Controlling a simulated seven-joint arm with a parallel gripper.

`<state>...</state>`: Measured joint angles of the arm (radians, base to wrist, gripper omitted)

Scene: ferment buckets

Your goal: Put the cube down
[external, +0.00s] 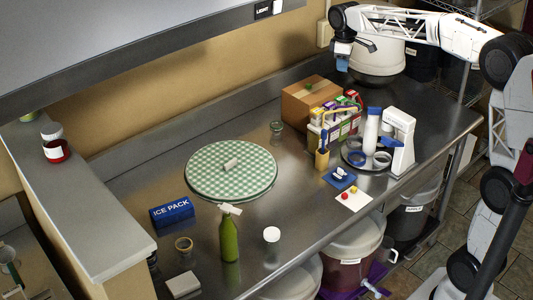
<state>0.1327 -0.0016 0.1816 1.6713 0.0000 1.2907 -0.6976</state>
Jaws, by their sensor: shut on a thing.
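My gripper (343,54) is at the upper right of the external view, pointing down above the back of the steel counter. It is shut on a small blue cube (342,64), which hangs in the air below it. The cube is very small in the picture and the fingers partly hide it. It is in front of and just left of a large pale bucket (378,62); I cannot tell whether they touch.
A cardboard box (311,98) and a crate of cartons (331,125) stand below the gripper. A tray holds a white appliance (400,140) and a tall bottle. A green checked round mat (215,180) lies mid-counter. Clear steel (330,225) lies toward the front.

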